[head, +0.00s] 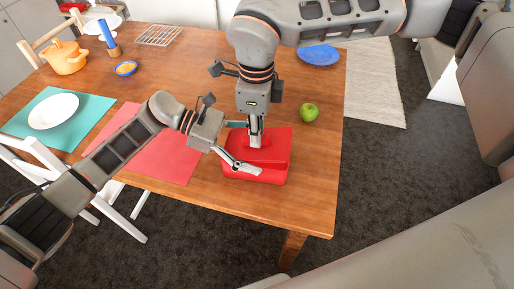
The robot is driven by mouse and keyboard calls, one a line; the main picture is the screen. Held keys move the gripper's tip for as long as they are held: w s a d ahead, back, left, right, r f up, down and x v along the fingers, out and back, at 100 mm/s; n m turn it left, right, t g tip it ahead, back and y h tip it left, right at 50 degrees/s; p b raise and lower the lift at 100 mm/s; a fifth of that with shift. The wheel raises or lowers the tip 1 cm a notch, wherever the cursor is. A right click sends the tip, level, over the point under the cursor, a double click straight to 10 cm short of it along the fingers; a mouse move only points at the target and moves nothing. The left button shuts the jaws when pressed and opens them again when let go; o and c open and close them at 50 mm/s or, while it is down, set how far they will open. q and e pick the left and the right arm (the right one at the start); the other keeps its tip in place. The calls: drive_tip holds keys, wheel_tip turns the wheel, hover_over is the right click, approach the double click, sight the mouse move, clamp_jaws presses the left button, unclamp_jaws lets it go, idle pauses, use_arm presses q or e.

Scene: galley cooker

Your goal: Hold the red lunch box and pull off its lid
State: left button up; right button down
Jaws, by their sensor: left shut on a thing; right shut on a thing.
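The red lunch box (265,178) stands on the wooden table near its front right corner. Its red lid (279,142) is on top; I cannot tell whether there is a gap between lid and box. My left gripper (245,167) reaches in from the left and is shut on the box at its front left side. My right gripper (255,141) comes down from above and is shut on the lid near its middle. The fingertips' contact is partly hidden by the grippers themselves.
A green apple (309,113) lies right of the box, and a blue plate (319,55) is behind it. A red placemat (170,160) lies to the left. A white bowl (53,111), orange pot (66,57) and wire rack (159,35) are farther off. The table edge is close in front.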

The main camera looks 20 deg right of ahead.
use_arm(q)
drive_tip(key=shift+a+f, duration=0.25)
drive_tip(key=shift+f, duration=0.35)
use_arm(e)
drive_tip(key=shift+a+r, duration=0.1)
drive_tip(key=shift+r, duration=0.15)
use_arm(q)
drive_tip(key=o, duration=1.2)
use_arm(e)
drive_tip(key=shift+w, duration=0.1)
use_arm(q)
drive_tip(key=shift+o, duration=0.2)
drive_tip(key=shift+d+r, duration=0.1)
drive_tip(key=shift+r, duration=0.1)
use_arm(e)
drive_tip(key=shift+f, duration=0.1)
use_arm(q)
drive_tip(key=shift+d+r, duration=0.1)
drive_tip(key=shift+r, duration=0.1)
use_arm(e)
drive_tip(key=shift+f, duration=0.1)
